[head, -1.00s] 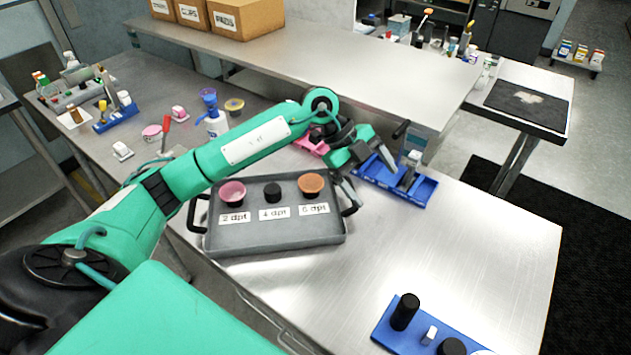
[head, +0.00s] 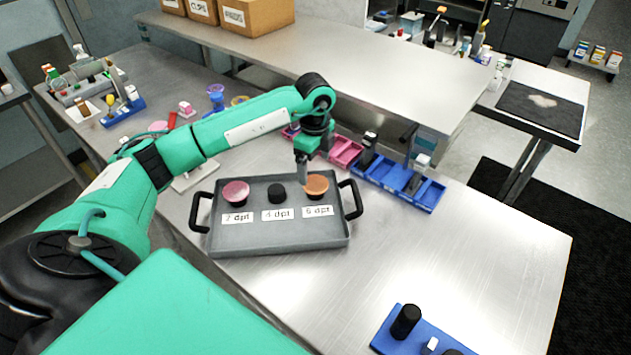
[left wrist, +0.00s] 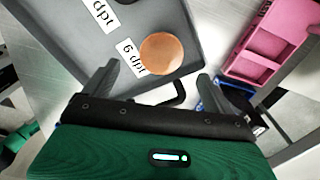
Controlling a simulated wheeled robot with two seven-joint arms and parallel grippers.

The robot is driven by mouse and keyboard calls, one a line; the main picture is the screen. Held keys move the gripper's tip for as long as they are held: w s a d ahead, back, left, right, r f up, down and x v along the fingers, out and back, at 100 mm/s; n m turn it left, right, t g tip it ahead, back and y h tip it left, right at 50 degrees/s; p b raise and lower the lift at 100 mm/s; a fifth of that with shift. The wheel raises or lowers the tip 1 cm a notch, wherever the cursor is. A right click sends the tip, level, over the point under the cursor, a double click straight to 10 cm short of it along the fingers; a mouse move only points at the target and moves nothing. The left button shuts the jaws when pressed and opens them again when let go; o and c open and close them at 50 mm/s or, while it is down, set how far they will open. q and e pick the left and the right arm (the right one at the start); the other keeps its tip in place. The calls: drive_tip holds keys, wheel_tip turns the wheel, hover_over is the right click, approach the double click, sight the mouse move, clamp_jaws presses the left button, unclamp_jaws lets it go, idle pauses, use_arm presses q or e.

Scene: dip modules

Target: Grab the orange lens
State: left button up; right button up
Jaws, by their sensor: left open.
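The orange lens (head: 317,184) sits on the right side of the grey tray (head: 290,240), above a label that seems to read 6 dpt. A pink lens (head: 236,191) and a black round piece (head: 276,193) stand to its left in the same tray. My left gripper (head: 303,180) points down just behind and above the orange lens, overlapping its edge in the head view. In the left wrist view the orange lens (left wrist: 161,54) lies ahead of and between the spread fingers (left wrist: 155,80). The gripper is open and empty. My right gripper is not in view.
Pink and blue bins (head: 397,183) stand behind the tray to the right. The tray's black right handle (head: 352,199) is close to the lens. A blue holder with black pieces (head: 420,340) lies at the front right. The bench's right part is clear.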

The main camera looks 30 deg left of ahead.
sight(315, 183)
use_arm(q)
drive_tip(key=shift+f+p, duration=0.35)
drive_tip(key=shift+f, duration=0.1)
wheel_tip(315, 183, down, 4)
drive_tip(key=shift+w+f+p, duration=0.1)
drive_tip(key=shift+f+p, duration=0.1)
drive_tip(key=shift+p, duration=0.8)
drive_tip(key=shift+f, duration=0.15)
drive_tip(key=c, duration=1.1)
